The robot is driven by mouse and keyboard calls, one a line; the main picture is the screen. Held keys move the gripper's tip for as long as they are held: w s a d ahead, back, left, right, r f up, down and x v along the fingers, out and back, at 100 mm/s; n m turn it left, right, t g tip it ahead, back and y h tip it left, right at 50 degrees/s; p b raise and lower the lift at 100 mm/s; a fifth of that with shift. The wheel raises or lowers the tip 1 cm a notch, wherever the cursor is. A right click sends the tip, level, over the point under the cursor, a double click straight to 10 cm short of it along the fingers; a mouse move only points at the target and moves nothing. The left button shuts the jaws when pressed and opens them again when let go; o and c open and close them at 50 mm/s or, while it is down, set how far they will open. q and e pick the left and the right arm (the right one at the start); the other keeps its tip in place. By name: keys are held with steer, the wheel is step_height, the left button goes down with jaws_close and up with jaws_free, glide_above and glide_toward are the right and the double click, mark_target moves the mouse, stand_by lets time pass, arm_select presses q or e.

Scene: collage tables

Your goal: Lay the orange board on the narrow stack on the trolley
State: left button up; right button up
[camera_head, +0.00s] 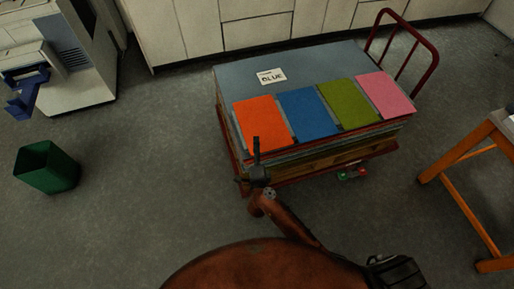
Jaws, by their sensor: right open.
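An orange board (262,118) lies flat at the front left of the pile on the trolley (398,151), at the left end of a row of coloured boards. My right gripper (250,161) is open, at the trolley's front left corner. One finger overlaps the lower edge of the orange board in the picture; I cannot tell whether they touch. Nothing shows between the fingers. The pile has a large grey-blue top (328,72) with layered edges below. I cannot make out a separate narrow stack. My left gripper is not in view.
Beside the orange board lie a blue board (309,113), a green board (349,103) and a pink board (385,95). A card reading "BLUE" (271,77) lies behind them. A green bin (47,167) stands left, an orange-legged table (464,152) right. Floor between bin and trolley is clear.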

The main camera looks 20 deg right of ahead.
steer(key=shift+f, duration=0.1)
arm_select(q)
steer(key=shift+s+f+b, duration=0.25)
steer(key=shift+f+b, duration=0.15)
arm_select(e)
steer(key=shift+f, duration=1.45)
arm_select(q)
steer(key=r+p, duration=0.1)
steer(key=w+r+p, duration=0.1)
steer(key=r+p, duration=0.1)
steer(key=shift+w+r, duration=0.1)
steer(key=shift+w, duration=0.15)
arm_select(e)
steer(key=s, duration=0.9)
steer(key=shift+d, duration=0.15)
steer(key=shift+r, duration=0.1)
arm_select(q)
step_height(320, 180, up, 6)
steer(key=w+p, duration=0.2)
steer(key=p, duration=0.4)
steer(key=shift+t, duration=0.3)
arm_select(e)
steer(key=s+r, duration=0.2)
steer(key=r, duration=0.1)
steer(key=s+r, duration=0.1)
steer(key=r, duration=0.1)
